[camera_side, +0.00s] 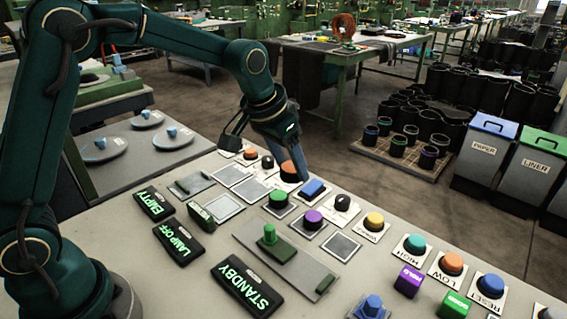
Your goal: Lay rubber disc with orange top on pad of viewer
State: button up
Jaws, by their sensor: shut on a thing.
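A black disc with an orange top (289,172) is at the tip of my gripper (290,164), near the back of the grey bench. My gripper points down and is shut on this disc. I cannot tell whether the disc's underside touches the bench. No viewer label is readable, so I cannot tell which pad is the viewer's.
Another orange-topped piece (250,153) stands left of my gripper. Lit signs, including STANDBY (246,287), line the front.

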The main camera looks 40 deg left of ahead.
jog(key=shift+s+a+f+n, duration=0.1)
jog(key=shift+s+n, duration=0.05)
jog(key=shift+n, duration=0.25)
jog(key=s+a+n+g+y, duration=0.2)
jog(key=s+a+n, duration=0.6)
jog(key=a, duration=0.2)
jog(key=s+a+n+g+y, duration=0.2)
jog(key=s+a+n+y, duration=0.1)
jog(key=s+a+n, duration=0.6)
send_over(221, 205)
jog(key=d, duration=0.2)
jog(key=shift+m, duration=0.3)
jog(key=f, duration=0.6)
jog(key=shift+s+a+f, duration=0.1)
jog(key=shift+s+a, duration=0.05)
jog(key=shift+a, duration=0.1)
jog(key=shift+f, duration=1.95)
jog(key=shift+f, duration=0.1)
jog(key=o, duration=1.1)
jog(key=shift+c, duration=0.2)
